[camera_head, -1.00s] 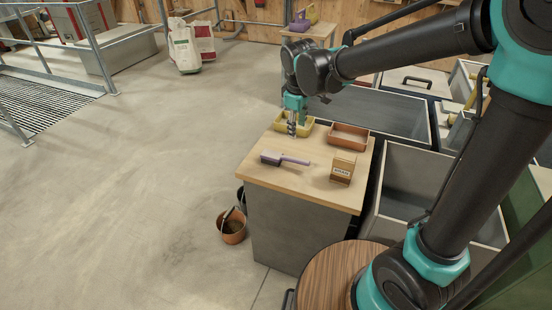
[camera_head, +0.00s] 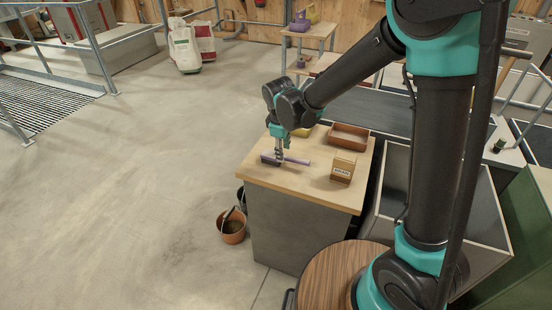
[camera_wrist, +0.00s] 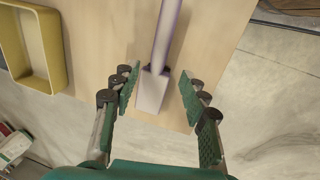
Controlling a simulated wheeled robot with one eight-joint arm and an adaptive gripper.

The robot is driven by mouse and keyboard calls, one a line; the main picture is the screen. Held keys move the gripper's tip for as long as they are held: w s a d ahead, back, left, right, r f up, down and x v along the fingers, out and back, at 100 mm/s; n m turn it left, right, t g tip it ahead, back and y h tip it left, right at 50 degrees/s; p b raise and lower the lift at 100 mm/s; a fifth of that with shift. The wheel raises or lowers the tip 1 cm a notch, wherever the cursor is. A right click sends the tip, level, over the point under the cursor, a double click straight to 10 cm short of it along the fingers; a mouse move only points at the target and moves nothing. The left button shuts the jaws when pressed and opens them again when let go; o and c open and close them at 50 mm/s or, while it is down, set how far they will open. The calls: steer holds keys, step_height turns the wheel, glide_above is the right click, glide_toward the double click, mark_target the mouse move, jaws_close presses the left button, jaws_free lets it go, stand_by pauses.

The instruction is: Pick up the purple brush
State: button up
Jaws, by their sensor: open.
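The purple brush (camera_head: 296,161) lies on the wooden top of the grey cabinet, its handle pointing right in the head view. In the wrist view the brush (camera_wrist: 153,88) has its purple handle running up the picture and its paler, wider head between my fingers. My gripper (camera_head: 279,155) is over the brush head end. In the wrist view my gripper (camera_wrist: 157,93) is open, with one finger on each side of the brush and a gap on both sides. In the head view my gripper hides part of the brush head.
A yellow tray (camera_wrist: 52,50) lies left of the brush in the wrist view. On the same top stand an orange-brown tray (camera_head: 349,132) and a small brown box (camera_head: 343,168). A bucket (camera_head: 232,227) stands on the floor beside the cabinet. The front of the top (camera_head: 304,188) is clear.

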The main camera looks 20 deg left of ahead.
mark_target(285, 156)
steer(key=shift+w+d+f, duration=0.1)
steer(key=shift+w+f, duration=0.15)
steer(key=shift+f, duration=0.65)
steer(key=shift+w+d+f, duration=0.1)
steer(key=shift+w+f, duration=0.1)
steer(key=shift+f, duration=0.7)
steer(key=shift+w+d+f, duration=0.1)
steer(key=shift+w+f, duration=0.15)
steer(key=shift+f, duration=0.65)
jaws_close()
